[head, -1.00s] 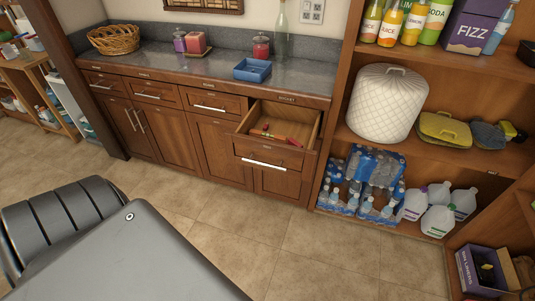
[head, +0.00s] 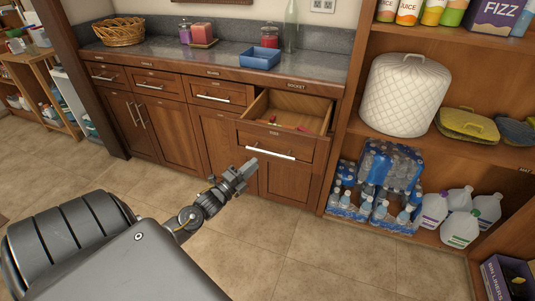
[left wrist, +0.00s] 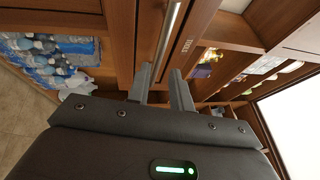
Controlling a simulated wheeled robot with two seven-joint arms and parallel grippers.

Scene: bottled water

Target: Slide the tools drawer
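The tools drawer (head: 277,138) is pulled out of the counter cabinet, with a few red-handled items (head: 290,125) inside. Its silver bar handle (head: 270,153) runs across the front. In the left wrist view the drawer front carries a TOOLS label, and the handle (left wrist: 171,30) runs down toward the fingers. My left gripper (head: 247,166) is just below and left of the handle in the head view. In the wrist view its two fingers (left wrist: 161,85) are apart, with the handle's end showing between them; contact cannot be told. My right gripper is not in view.
The counter holds a blue tray (head: 274,58), a basket (head: 120,31) and candles. At right, shelves hold water bottle packs (head: 385,180) and jugs (head: 460,228). The floor in front is clear.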

